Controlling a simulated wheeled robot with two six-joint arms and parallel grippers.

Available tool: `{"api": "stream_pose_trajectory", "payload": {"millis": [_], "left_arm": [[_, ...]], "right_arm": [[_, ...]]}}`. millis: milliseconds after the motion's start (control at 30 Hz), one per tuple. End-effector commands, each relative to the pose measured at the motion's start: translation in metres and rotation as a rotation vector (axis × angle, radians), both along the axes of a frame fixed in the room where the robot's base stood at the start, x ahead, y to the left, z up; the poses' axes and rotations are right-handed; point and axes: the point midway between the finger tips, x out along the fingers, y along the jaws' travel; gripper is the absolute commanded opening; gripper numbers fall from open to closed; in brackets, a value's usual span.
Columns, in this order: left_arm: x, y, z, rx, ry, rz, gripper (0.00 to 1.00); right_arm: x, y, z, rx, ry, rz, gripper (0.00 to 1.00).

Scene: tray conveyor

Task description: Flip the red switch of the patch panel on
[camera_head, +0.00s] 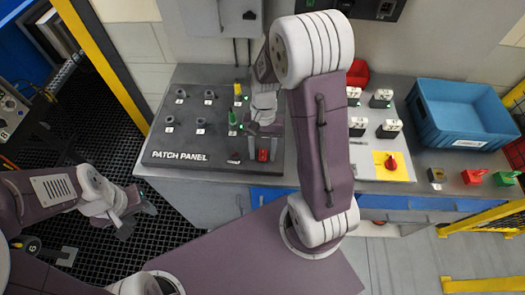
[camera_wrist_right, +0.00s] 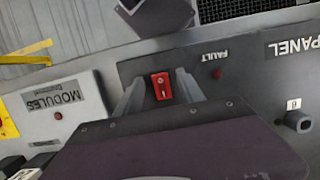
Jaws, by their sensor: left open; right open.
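The patch panel (camera_head: 190,152) is a dark grey sloped board on the bench in the head view. Its red switch (camera_head: 263,155) sits near the lower right corner. In the right wrist view the red rocker switch (camera_wrist_right: 161,86) shows between the two fingers. My right gripper (camera_head: 264,132) is open, with its fingers (camera_wrist_right: 159,90) on either side of the switch in that view; I cannot tell whether they touch it. My left gripper (camera_head: 132,212) is open and empty, off to the left, away from the panel.
Green and yellow plugs (camera_head: 233,120) stand in the panel close to my right gripper. A modules board with white blocks (camera_head: 388,130) and a yellow-backed red knob (camera_head: 391,162) lies to the right. A blue crate (camera_head: 463,115) stands further right.

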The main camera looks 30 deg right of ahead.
Motion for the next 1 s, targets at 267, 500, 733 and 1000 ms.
{"api": "stream_pose_trajectory", "payload": {"millis": [267, 500, 733, 1000], "left_arm": [[0.000, 0.000, 0.005, 0.000, 0.000, 0.000, 0.44], [0.000, 0.000, 0.006, 0.000, 0.000, 0.000, 0.44], [0.000, 0.000, 0.006, 0.000, 0.000, 0.000, 0.44], [0.000, 0.000, 0.006, 0.000, 0.000, 0.000, 0.44]], "right_arm": [[0.014, -0.008, 0.056, -0.001, -0.006, -0.002, 0.45], [0.020, -0.012, 0.084, 0.000, -0.002, 0.000, 0.45], [0.019, -0.012, 0.085, 0.000, 0.000, 0.000, 0.45], [0.020, -0.012, 0.085, 0.000, 0.000, 0.001, 0.45]]}}
